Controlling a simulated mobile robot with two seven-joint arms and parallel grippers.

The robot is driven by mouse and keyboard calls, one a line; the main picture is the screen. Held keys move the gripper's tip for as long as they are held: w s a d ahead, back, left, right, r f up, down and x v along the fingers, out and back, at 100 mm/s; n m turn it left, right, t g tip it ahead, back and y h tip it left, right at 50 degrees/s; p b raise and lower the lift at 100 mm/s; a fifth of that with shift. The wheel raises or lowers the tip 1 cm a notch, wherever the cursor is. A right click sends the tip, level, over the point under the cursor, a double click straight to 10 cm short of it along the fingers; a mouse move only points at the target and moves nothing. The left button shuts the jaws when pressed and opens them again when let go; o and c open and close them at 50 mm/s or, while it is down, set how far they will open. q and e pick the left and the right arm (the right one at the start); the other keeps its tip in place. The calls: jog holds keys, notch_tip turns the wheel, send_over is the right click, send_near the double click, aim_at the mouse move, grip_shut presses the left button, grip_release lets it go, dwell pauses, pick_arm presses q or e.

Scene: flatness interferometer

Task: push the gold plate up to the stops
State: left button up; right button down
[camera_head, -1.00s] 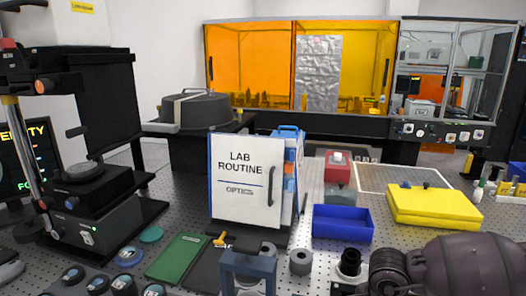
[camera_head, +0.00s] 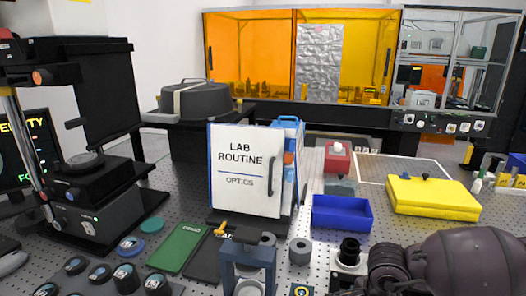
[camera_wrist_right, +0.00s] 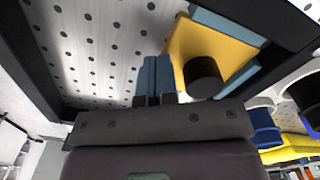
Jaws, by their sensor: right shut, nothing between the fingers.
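The gold plate (camera_wrist_right: 185,45) lies in the upper middle of the right wrist view, with a black round knob (camera_wrist_right: 204,77) on it. Blue bars (camera_wrist_right: 225,25) run along its far and right edges; I cannot tell which are the stops, or whether they touch the plate. My right gripper (camera_wrist_right: 156,70) is shut and empty, its two blue-grey fingertips together just left of the plate. Contact with the plate is unclear. In the head view my right arm enters at the lower right, its fingers not clearly seen. My left gripper is not in view.
A black frame (camera_wrist_right: 45,75) borders the perforated surface in the wrist view. In the head view, a blue-grey bracket (camera_head: 248,256), a grey cylinder (camera_head: 300,252), a blue tray (camera_head: 342,212) and a yellow case (camera_head: 432,197) stand nearby. A white binder (camera_head: 245,172) stands behind the bracket.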

jog(key=shift+r+p, duration=0.9)
jog(key=shift+r, duration=0.65)
notch_tip(320, 180, up, 4)
jog(key=shift+p, duration=0.95)
